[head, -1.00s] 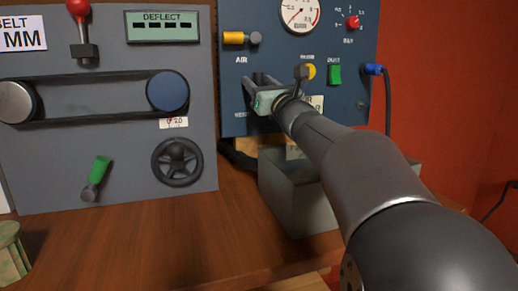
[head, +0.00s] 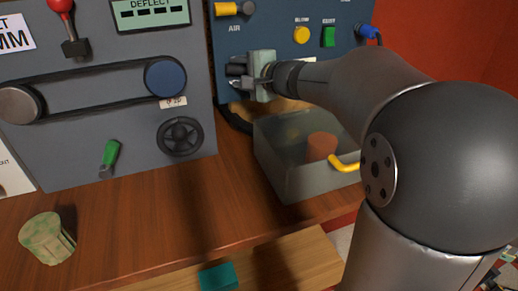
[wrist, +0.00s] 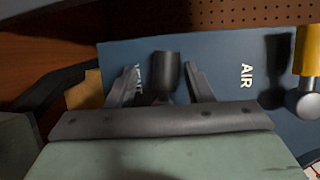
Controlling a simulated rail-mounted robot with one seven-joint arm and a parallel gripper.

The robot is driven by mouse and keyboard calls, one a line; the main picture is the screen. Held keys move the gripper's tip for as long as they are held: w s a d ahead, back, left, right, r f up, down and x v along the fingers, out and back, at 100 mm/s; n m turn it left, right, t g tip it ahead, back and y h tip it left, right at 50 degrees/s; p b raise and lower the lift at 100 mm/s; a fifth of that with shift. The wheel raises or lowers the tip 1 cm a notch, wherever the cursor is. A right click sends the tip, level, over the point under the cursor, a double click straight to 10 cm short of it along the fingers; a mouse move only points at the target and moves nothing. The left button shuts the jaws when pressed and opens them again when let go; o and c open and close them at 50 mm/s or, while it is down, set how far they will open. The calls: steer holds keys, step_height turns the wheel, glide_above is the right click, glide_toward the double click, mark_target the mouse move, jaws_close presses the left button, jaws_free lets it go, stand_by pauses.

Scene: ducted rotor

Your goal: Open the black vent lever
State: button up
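The black vent lever (wrist: 165,72) shows in the wrist view as a short dark cylinder in front of the blue panel, beside a partly hidden white label. My gripper (wrist: 160,76) is open, with one finger on each side of the lever and a visible gap to each. Whether a finger touches it lower down cannot be told. In the head view my gripper (head: 237,76) is at the lower left of the blue panel (head: 280,60), its fingers pointing left. The lever cannot be told apart from the dark fingers there.
A yellow-handled air valve (head: 232,9) is above my gripper, also at the right of the wrist view (wrist: 308,55). A yellow button (head: 301,35) and a green switch (head: 328,37) are to the right. A grey open bin (head: 290,170) stands below my arm. A grey belt machine (head: 90,140) is left.

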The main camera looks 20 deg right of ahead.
steer(key=v, duration=1.6)
steer(key=s+a+f+n+g+h+p, duration=0.1)
steer(key=s+a+f+n+g+p, duration=0.6)
steer(key=s+a+f+g, duration=0.2)
steer(key=shift+s+a+f+g+h, duration=0.35)
steer(key=shift+s+a+f, duration=0.75)
steer(key=shift+f, duration=0.75)
